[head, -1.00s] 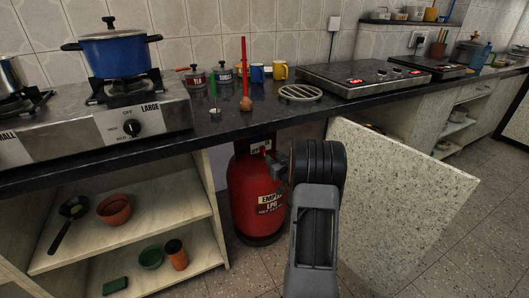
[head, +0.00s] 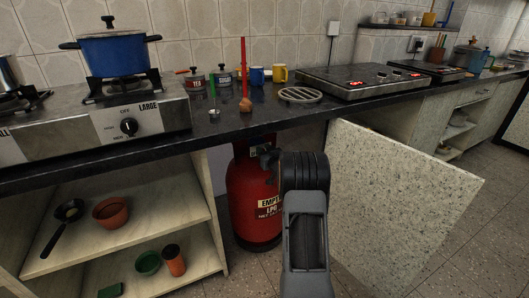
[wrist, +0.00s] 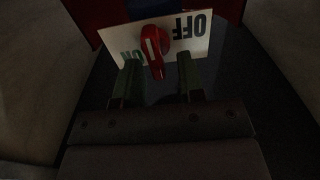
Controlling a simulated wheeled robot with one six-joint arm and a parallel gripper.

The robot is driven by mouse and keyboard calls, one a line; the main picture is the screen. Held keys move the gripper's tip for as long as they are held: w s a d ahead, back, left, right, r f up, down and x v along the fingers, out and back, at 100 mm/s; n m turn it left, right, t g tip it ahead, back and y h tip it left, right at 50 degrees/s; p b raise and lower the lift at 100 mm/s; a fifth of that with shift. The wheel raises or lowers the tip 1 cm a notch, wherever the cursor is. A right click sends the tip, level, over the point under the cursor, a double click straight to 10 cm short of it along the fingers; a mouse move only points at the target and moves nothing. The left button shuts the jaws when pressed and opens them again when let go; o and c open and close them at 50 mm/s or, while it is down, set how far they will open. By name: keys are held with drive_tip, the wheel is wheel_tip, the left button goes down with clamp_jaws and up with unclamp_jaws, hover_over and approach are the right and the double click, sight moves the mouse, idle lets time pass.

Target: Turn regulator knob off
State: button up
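The red regulator knob (wrist: 154,48) shows in the wrist view on a white plate (wrist: 180,38) marked OFF and ON. The plate looks tilted and upside down there. The knob's lever points down in that view, toward the space between my fingers. My gripper (wrist: 158,78) is open, one finger on each side of the lever's end; I cannot tell whether they touch it. In the head view my gripper (head: 269,161) is at the upper front of the red LPG cylinder (head: 250,200), labelled EMPTY. My wrist hides the knob there.
The black counter (head: 240,132) overhangs the cylinder. An open speckled cabinet door (head: 395,195) stands to the right of my arm. Open shelves (head: 140,235) with pots are at the left. A stove (head: 120,130) with a blue pot (head: 112,52) stands above.

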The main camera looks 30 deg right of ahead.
drive_tip(key=c, duration=0.6)
drive_tip(key=m+p, duration=0.2)
drive_tip(key=p, duration=0.1)
drive_tip(key=shift+d+r+m, duration=0.15)
drive_tip(key=shift+d+m, duration=0.1)
drive_tip(key=shift+m, duration=0.15)
drive_tip(key=m+p, duration=0.2)
drive_tip(key=m, duration=0.1)
drive_tip(key=m+p, duration=0.1)
drive_tip(key=shift+s+d+f+m, duration=0.1)
drive_tip(key=shift+d+f+m, duration=0.15)
drive_tip(key=shift+d+m, duration=0.1)
drive_tip(key=m+p, duration=0.2)
drive_tip(key=m, duration=0.1)
drive_tip(key=f+m+p, duration=0.1)
drive_tip(key=m, duration=0.1)
drive_tip(key=shift+d, duration=0.3)
drive_tip(key=m+p, duration=0.1)
drive_tip(key=m, duration=0.4)
drive_tip(key=shift+f+p, duration=0.35)
drive_tip(key=shift+f, duration=0.05)
drive_tip(key=shift+f+m, duration=0.1)
drive_tip(key=shift+m, duration=0.25)
